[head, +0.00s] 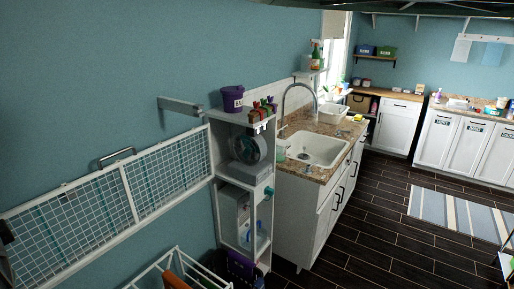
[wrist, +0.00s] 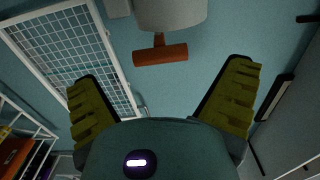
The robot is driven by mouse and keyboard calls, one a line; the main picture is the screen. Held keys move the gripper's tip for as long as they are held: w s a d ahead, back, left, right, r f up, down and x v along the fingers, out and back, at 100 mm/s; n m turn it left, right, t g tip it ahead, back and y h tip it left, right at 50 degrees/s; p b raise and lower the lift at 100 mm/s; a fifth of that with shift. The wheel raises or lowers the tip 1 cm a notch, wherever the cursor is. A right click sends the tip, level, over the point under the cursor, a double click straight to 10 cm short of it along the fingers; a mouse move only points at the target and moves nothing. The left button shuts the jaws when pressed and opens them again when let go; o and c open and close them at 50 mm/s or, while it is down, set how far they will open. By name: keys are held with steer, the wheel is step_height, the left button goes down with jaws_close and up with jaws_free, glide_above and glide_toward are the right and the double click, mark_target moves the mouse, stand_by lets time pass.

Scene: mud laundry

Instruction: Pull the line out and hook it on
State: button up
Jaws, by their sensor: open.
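A short orange-brown crossbar handle (wrist: 160,54) hangs by a stub from a pale grey rounded housing (wrist: 170,12) in the wrist view. It looks like the line's pull handle; no stretch of line shows. My gripper (wrist: 160,72) is open, its two olive ridged fingers spread wide to either side of the handle. The handle lies ahead of the gap, and nothing is held. The gap in depth is hard to judge. I cannot make out the handle, housing or gripper in the head view. No hook for the line is clearly visible.
A white wire-grid wall panel (head: 133,193) stands at the left, below a grey wall bracket (head: 181,105). A white shelf unit (head: 217,151) stands beside the sink counter (head: 286,156). A white-framed cart (head: 160,268) is low in front. Dark floor at the right is mostly clear.

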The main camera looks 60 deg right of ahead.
steer(key=w+p, duration=0.1)
steer(key=w, duration=0.3)
steer(key=shift+r+p, duration=0.15)
steer(key=shift+p, duration=0.2)
steer(key=shift+w+d, duration=0.1)
steer(key=shift+w, duration=0.35)
steer(key=shift+c, duration=0.2)
